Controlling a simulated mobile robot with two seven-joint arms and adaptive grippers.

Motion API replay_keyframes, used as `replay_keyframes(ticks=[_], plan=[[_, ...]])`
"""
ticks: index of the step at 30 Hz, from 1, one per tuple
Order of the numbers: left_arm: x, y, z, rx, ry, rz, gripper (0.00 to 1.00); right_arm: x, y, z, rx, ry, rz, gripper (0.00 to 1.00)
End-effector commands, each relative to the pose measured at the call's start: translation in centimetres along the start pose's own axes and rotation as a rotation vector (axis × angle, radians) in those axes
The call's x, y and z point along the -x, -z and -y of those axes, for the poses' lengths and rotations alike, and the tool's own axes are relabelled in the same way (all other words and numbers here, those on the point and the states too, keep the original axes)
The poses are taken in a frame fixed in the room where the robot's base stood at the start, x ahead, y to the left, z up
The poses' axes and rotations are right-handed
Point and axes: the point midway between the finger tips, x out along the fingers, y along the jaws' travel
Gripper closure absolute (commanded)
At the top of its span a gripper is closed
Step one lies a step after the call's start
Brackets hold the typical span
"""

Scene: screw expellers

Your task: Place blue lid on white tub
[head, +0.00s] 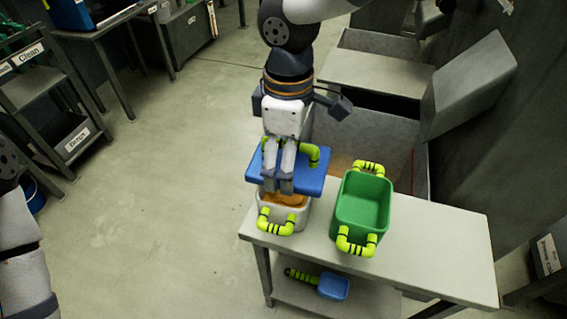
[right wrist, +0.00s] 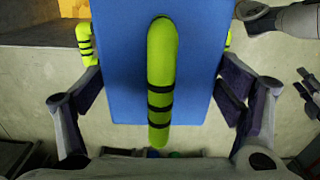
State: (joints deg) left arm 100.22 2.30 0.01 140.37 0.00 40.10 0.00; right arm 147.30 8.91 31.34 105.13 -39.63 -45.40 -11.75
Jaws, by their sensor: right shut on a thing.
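The blue lid (head: 314,184) has a yellow-green handle with black bands, which also shows in the right wrist view (right wrist: 161,80). The lid is over the back part of the white tub (head: 298,217). The tub's front opening shows brown contents below the lid's near edge. I cannot tell whether lid and tub touch. The tub stands on the table's left end, with a yellow-green handle at its front. My left gripper is out of view.
A green tub (head: 362,204) with yellow-green handles stands close to the right of the white tub on the grey table (head: 440,240). A blue scoop (head: 333,287) lies on the shelf below. A grey machine bin (head: 365,140) is behind. The table's right side is clear.

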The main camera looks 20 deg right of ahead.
Motion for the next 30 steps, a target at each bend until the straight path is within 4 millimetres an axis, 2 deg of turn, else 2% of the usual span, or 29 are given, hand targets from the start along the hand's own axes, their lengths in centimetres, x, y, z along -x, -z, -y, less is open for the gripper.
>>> replay_keyframes(ticks=[3,7,17,18,19,20,30], plan=[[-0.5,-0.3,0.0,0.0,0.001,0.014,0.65,-1.4,0.3,-0.8,-0.001,0.002,0.0,0.48],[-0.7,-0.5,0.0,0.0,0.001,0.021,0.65,-3.6,0.3,-0.7,0.003,-0.003,-0.001,0.48],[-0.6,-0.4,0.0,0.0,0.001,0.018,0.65,-3.9,0.4,-0.8,0.002,-0.007,-0.005,0.48],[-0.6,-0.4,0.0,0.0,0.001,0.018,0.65,-3.9,0.4,-0.8,0.001,-0.007,-0.006,0.1],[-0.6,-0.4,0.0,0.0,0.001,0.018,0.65,-3.9,0.4,-0.8,0.001,-0.007,-0.006,0.03],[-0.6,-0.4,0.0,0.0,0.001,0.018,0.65,-3.9,0.4,-0.8,0.001,-0.007,-0.006,0.0],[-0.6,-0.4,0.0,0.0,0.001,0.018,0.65,-3.8,0.4,-0.8,0.001,-0.007,-0.006,0.0]])
